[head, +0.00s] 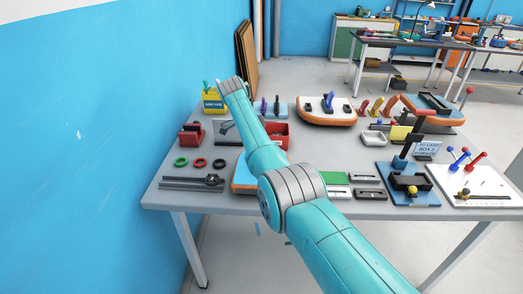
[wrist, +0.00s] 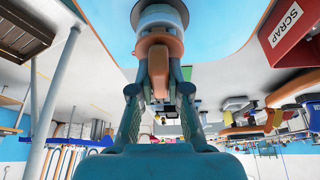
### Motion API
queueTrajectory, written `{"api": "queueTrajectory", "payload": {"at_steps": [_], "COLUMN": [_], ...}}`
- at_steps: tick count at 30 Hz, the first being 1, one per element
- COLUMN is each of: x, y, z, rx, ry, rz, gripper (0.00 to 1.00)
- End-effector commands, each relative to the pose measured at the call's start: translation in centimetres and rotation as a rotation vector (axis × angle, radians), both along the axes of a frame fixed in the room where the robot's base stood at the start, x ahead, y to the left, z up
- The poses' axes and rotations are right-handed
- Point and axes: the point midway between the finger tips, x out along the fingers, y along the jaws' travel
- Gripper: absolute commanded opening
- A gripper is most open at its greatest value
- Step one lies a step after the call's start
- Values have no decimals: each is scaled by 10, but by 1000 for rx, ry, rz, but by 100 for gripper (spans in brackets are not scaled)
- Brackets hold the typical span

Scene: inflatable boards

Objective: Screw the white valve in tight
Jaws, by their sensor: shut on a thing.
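In the wrist view my gripper (wrist: 159,92) is shut on an orange piece (wrist: 158,70). The piece reaches up to a round white part with a blue ring (wrist: 160,18), which looks like the white valve. That part meets a light blue surface (wrist: 230,30), apparently the board. Whether the valve is fully seated cannot be told. In the head view a blue board with an orange edge (head: 242,180) lies partly under my forearm. My arm hides the valve and the gripper there.
A red SCRAP bin (wrist: 295,35) stands close by at the right in the wrist view. Rings (head: 200,162), a red vise (head: 191,134) and a yellow box (head: 212,103) are left of my arm. Other boards (head: 328,110) and a blue-based device (head: 407,186) are right.

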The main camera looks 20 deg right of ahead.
Motion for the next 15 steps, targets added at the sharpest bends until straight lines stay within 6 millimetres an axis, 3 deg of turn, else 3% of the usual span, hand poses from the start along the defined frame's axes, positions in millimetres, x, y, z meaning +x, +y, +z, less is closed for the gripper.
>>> {"api": "queueTrajectory", "payload": {"at_steps": [3, 4, 7, 15], "x": [0, 0, 0, 0], "y": [0, 0, 0, 0], "z": [0, 0, 0, 0], "rx": [0, 0, 0, 0], "ry": [0, 0, 1, 0], "rz": [1, 1, 2, 2], "gripper": [0, 23, 45, 45]}}
